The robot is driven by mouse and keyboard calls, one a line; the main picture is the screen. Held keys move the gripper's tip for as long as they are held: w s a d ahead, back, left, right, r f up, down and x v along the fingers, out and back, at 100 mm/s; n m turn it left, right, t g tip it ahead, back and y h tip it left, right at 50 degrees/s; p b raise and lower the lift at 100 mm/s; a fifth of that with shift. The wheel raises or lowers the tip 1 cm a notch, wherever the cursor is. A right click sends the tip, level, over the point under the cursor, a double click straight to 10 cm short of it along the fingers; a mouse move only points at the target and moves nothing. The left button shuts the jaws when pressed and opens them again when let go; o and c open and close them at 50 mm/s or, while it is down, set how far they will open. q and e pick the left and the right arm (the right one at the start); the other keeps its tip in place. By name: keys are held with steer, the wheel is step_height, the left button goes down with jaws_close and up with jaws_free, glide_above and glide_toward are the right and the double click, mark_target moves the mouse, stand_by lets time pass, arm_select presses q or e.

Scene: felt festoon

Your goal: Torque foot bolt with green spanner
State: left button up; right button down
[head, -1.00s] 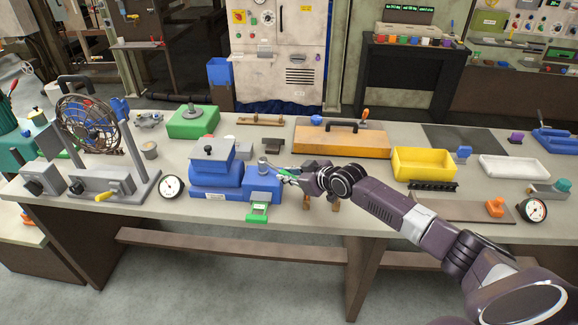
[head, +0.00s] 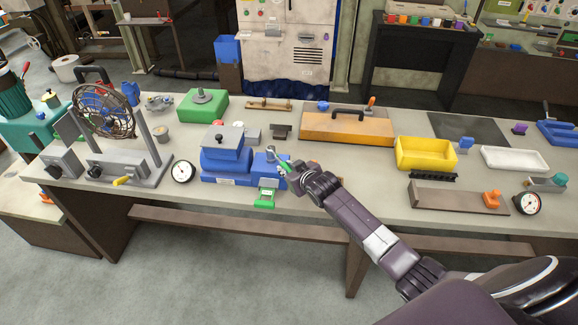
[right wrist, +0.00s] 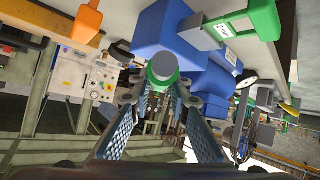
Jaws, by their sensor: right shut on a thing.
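The blue machine (head: 212,165) with a grey-topped block stands near the front edge of the bench; its blue body also shows in the right wrist view (right wrist: 158,30). My right gripper (head: 295,178) is shut on the green spanner (head: 285,169) beside the machine's right end. The spanner's grey head (head: 271,152) is over that end. In the right wrist view, the spanner (right wrist: 162,72) is seen nearly end-on between my fingers, in front of the blue body. The foot bolt is not clearly visible, and I cannot tell whether the spanner is on it. My left gripper is not in view.
A green piece (head: 265,198) with a pale label projects from the machine's front. A round dial (head: 183,172) stands to its left. An orange case (head: 345,130) and a yellow bin (head: 425,154) are to the right.

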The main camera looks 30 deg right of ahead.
steer(key=shift+w+r, duration=0.15)
steer(key=shift+r, duration=1.95)
